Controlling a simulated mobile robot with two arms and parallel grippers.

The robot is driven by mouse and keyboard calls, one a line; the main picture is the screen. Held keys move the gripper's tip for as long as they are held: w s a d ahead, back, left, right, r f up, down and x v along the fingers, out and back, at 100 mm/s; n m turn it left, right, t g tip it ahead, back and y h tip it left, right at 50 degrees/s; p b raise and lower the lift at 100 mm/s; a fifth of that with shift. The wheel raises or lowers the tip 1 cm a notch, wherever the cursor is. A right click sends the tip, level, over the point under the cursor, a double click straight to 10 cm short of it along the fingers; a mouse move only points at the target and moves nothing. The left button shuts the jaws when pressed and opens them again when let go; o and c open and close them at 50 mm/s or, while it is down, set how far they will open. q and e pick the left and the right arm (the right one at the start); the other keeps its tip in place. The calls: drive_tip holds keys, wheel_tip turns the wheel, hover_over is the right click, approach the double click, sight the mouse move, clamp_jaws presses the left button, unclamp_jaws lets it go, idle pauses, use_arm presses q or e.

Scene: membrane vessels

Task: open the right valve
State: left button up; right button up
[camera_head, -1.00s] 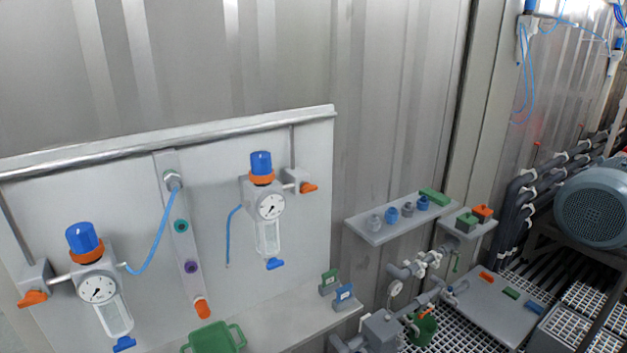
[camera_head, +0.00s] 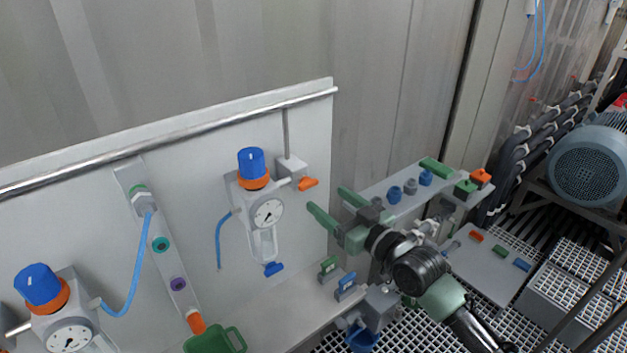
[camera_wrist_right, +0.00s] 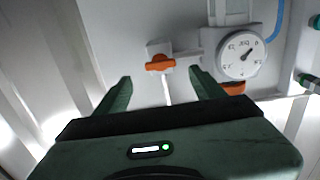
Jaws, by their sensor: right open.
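The right valve has an orange handle (camera_head: 308,184) on a small grey block at the right regulator, on the wall panel. In the right wrist view, the orange handle (camera_wrist_right: 160,63) appears ahead of my fingers, between their tips in the picture. My right gripper (camera_head: 325,198) is open, with green fingers pointing left toward the panel, just right of the handle. The wrist view shows the right gripper (camera_wrist_right: 160,76) empty, with a gap between it and the handle. My left gripper is not in view.
The right regulator (camera_head: 253,182) has a blue knob and a gauge (camera_wrist_right: 241,55) beside the valve. A blue hose (camera_head: 218,240) hangs at its left. A metal rail (camera_head: 180,136) runs along the panel top. A shelf with fittings (camera_head: 381,204) lies behind my right arm.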

sight(311, 186)
drive_tip(key=p+x, duration=0.1)
drive_tip(key=x, duration=0.5)
drive_tip(key=shift+w+a+p, duration=0.15)
drive_tip(key=shift+p, duration=0.15)
drive_tip(key=c, duration=1.4)
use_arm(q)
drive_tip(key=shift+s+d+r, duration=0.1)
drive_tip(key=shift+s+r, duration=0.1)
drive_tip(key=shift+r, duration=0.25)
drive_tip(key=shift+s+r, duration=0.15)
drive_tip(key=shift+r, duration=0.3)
use_arm(e)
drive_tip(key=shift+o, duration=0.2)
